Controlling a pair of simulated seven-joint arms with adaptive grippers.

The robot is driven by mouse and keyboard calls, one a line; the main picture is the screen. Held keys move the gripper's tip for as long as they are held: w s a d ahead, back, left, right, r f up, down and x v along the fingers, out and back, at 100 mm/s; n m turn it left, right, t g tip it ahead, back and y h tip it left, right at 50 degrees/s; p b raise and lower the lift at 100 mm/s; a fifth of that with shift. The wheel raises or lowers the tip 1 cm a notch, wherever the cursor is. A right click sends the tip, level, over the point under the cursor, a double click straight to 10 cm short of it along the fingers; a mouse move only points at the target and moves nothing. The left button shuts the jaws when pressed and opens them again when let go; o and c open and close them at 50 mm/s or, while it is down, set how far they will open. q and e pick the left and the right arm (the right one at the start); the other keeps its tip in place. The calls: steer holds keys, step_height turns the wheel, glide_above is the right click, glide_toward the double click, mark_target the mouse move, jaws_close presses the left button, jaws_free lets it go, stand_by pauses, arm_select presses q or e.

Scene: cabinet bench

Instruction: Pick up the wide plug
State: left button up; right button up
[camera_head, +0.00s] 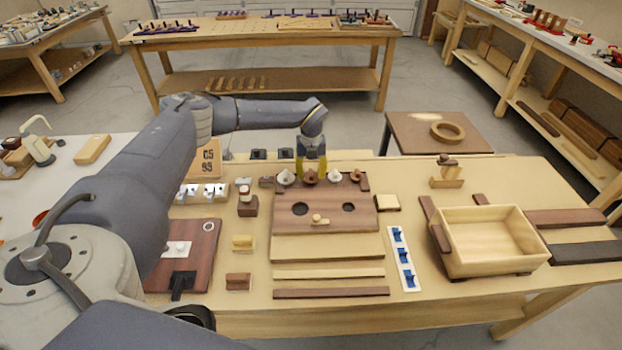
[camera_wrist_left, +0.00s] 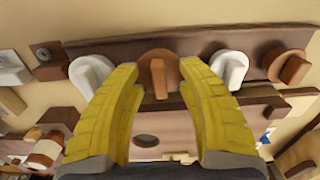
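A row of knob-like plugs stands along the far edge of a brown board (camera_head: 325,222): a white one (camera_head: 285,178), a brown one (camera_head: 310,177), another white one (camera_head: 334,175) and a brown one at the right end (camera_head: 356,176). I cannot tell which is the wide plug. My left gripper (camera_head: 312,174) is over the row, yellow fingers pointing down. In the left wrist view its fingers (camera_wrist_left: 160,68) are apart, with the left brown plug (camera_wrist_left: 158,75) showing between the tips. Nothing is visibly held. My right gripper is not in view.
The board has two dark round holes and a small light wooden piece (camera_head: 320,220). Wooden strips (camera_head: 330,292) lie in front. A wooden box (camera_head: 490,263) stands at the right. A white strip with blue parts (camera_head: 397,238) lies between. Small blocks (camera_head: 243,242) stand left of the board.

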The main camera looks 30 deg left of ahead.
arm_select(q)
jaws_close()
stand_by(0.3)
